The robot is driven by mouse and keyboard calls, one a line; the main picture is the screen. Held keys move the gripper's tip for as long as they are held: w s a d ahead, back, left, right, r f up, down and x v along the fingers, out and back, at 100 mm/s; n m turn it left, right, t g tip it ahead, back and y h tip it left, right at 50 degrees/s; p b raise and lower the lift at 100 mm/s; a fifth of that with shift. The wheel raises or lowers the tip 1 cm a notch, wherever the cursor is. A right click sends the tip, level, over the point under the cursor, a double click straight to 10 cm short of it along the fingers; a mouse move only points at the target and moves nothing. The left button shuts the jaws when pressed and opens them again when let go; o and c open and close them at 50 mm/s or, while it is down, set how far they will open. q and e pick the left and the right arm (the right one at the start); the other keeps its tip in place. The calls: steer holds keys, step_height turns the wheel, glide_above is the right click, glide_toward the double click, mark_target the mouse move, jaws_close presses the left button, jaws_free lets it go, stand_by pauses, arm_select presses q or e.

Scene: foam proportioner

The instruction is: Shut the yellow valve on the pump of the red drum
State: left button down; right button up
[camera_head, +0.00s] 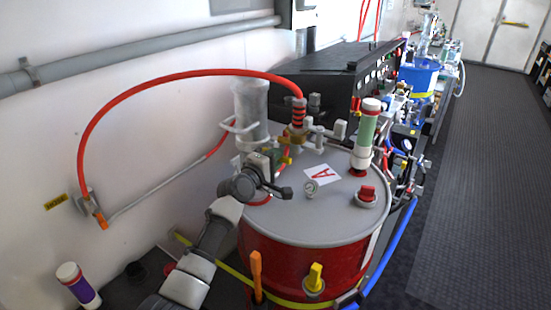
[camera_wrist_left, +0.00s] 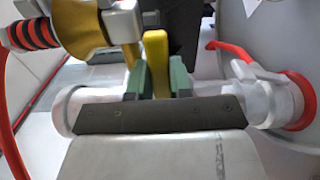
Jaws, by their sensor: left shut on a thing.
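The red drum (camera_head: 285,262) has a grey lid with a sheet marked A (camera_head: 322,177). The pump (camera_head: 250,108) is a grey cylinder standing at the back left of the lid. The yellow valve handle (camera_wrist_left: 157,58) stands upright between the two green fingers of my left gripper (camera_wrist_left: 158,82) in the left wrist view. My left gripper (camera_head: 277,158) is shut on it beside the pump. In the head view the gripper and fittings largely hide the handle. My right gripper is not in view.
A red hose (camera_head: 180,75) arches from the wall to a ringed fitting (camera_head: 298,112) by the pump. A black panel (camera_head: 335,75) is behind. The floor aisle at right is clear.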

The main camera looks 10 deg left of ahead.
arm_select(q)
steer(key=c, duration=1.3)
jaws_free()
steer(key=b+v, duration=0.1)
steer(key=v, duration=1)
steer(key=shift+w, duration=0.1)
